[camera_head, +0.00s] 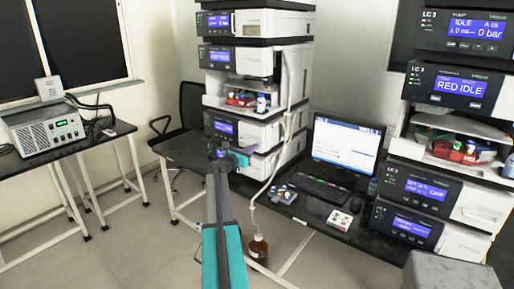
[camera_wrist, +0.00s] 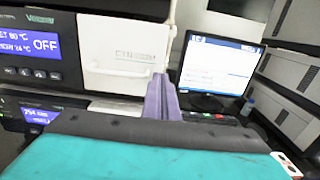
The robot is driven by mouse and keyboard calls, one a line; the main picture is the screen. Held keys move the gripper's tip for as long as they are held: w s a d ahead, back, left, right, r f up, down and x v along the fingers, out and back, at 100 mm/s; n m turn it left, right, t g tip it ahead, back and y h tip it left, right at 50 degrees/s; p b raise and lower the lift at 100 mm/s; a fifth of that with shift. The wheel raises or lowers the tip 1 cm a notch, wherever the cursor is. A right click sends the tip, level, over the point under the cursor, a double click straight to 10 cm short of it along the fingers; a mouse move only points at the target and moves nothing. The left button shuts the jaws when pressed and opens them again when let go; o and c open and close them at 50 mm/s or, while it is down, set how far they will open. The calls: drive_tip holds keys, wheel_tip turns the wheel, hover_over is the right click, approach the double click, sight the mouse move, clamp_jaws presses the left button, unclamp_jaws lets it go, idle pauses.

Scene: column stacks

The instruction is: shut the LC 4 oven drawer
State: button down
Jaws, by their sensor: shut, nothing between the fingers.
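The LC 4 stack appears to be the middle one in the head view, though I cannot read its name there. Its oven (camera_head: 222,127) has a blue display, and in the wrist view its display (camera_wrist: 40,44) reads OFF beside temperatures. The white oven drawer front (camera_wrist: 122,45) fills the upper middle of the wrist view. I cannot tell how far the drawer stands out. My gripper (camera_wrist: 163,98) is shut and empty, its purple fingers pointing at the drawer front's lower right edge. The gripper also shows in the head view (camera_head: 245,151), hiding part of the lower modules.
A monitor (camera_head: 347,143) and keyboard (camera_head: 318,190) stand right of the stack. A pale tube (camera_head: 287,85) hangs down the stack's right side. A brown bottle (camera_head: 258,249) is on the floor. The LC 3 stack (camera_head: 460,85) stands at the right. Open floor lies left.

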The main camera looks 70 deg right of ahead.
drive_tip(key=b+v, duration=0.2)
drive_tip(key=v, duration=0.8)
drive_tip(key=shift+a+f+b, duration=0.15)
drive_tip(key=shift+a+b, duration=0.2)
drive_tip(key=shift+b, duration=0.05)
drive_tip(key=shift+w, duration=0.1)
